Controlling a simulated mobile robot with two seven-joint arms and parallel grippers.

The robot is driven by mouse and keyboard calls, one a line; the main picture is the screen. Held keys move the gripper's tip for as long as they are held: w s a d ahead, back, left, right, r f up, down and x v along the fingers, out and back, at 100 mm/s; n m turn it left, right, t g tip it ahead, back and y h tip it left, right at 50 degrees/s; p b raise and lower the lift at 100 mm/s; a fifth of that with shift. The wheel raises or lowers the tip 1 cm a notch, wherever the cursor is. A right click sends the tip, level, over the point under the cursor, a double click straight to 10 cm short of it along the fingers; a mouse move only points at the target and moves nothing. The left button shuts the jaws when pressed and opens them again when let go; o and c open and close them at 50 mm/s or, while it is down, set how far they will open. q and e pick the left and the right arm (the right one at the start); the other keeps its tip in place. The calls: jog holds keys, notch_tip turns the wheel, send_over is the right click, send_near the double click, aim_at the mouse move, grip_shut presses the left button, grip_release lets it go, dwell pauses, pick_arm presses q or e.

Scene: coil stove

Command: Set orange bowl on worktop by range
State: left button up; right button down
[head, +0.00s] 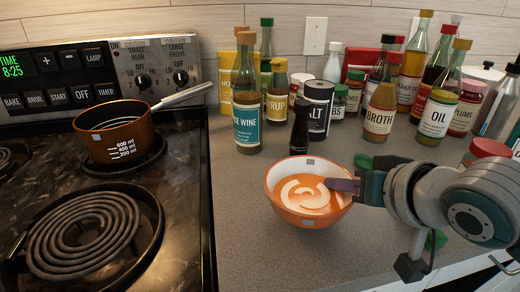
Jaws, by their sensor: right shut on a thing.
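The orange bowl (300,214) has a pale swirl inside. It is at the middle of the head view, over the grey worktop (245,240) just right of the range (190,190). My right gripper (342,187) comes in from the right and is shut on the bowl's right rim. The bowl looks upright and close to the worktop; I cannot tell whether its base touches. My left gripper is not in view.
An orange pot (115,135) sits on the rear coil, its handle reaching over the worktop. The front coil (85,235) is bare. Bottles and jars, including the wine bottle (247,120), crowd the worktop's back. A dark grinder (300,128) stands behind the bowl.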

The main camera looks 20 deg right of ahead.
jog(key=shift+f, duration=0.9)
jog(key=c, duration=1.3)
grip_release()
jog(key=shift+f, duration=0.1)
jog(key=o, duration=0.4)
jog(key=shift+o, duration=0.2)
